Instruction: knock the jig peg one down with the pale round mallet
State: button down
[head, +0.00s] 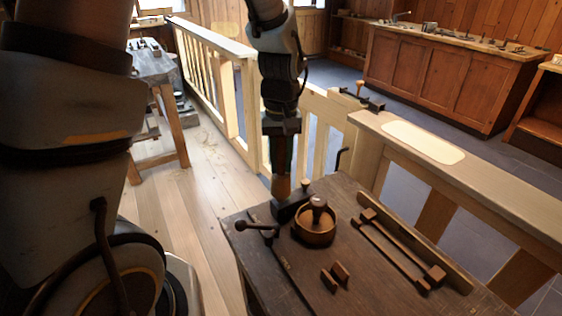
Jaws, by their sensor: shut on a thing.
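My gripper (281,178) points straight down over the dark workbench (258,262), at its far left part. It is shut on a brown, upright, handle-like thing (283,187), whose lower end meets or hides behind a dark block (291,206). I cannot tell whether this is the mallet; no clearly pale mallet head shows. A small dark peg (305,185) stands just right of the held thing, but I cannot tell if it is peg one.
A vice-like handle (256,228) sticks out at the bench's left. Two small brown blocks (336,276) lie near the front, and a long brown wooden tool (395,250) lies at the right. A pale railing (450,170) runs behind.

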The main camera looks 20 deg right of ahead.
jog(key=shift+r+p, duration=0.8)
jog(key=shift+r, duration=0.45)
notch_tip(320, 180, up, 6)
jog(key=p, duration=0.5)
